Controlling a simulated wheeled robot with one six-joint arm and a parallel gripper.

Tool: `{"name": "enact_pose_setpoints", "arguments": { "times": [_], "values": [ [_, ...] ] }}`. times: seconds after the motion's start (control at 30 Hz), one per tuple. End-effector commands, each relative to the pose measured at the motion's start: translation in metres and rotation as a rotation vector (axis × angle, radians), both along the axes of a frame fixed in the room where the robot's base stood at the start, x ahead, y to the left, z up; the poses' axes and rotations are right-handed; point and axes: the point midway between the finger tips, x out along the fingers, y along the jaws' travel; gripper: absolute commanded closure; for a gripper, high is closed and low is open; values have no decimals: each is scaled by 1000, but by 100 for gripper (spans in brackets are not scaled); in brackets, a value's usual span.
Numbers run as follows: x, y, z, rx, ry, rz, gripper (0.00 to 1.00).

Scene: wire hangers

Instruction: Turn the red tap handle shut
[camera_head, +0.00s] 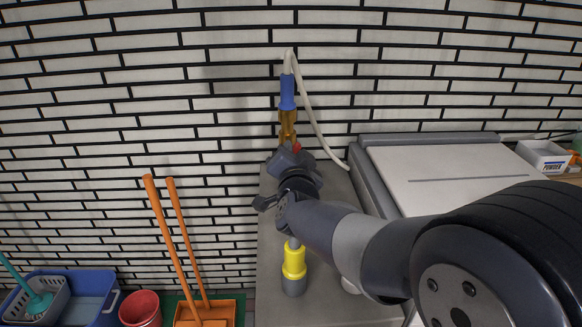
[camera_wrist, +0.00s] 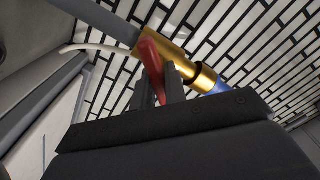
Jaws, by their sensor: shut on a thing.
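The brass tap (camera_head: 288,125) is on the tiled wall, with a blue connector (camera_head: 287,92) and a pale hose at its upper end. Its red handle (camera_head: 297,148) shows only as a small patch beside my gripper (camera_head: 288,158) in the head view. In the wrist view the red handle (camera_wrist: 150,58) lies across the brass body (camera_wrist: 178,60) and runs down between the fingers of my gripper (camera_wrist: 160,86). The fingers are shut on the handle's lower part, which they partly hide. The blue connector (camera_wrist: 216,87) is at the right there.
A grey counter (camera_head: 268,235) lies below the tap, with a yellow and grey object (camera_head: 294,262) on it beside my arm. A white-topped unit (camera_head: 440,170) stands right. A blue tub (camera_head: 88,290), red bucket (camera_head: 140,308) and orange-handled tools (camera_head: 165,235) are lower left.

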Motion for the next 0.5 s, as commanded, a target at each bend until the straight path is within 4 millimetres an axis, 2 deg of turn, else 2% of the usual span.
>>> {"name": "enact_pose_setpoints", "arguments": {
  "times": [0.03, 0.5],
  "values": [
    [0, -1, -6, 45, -3, 0, 100],
    [0, -3, -8, 487, -2, 1, 100]
  ]
}}
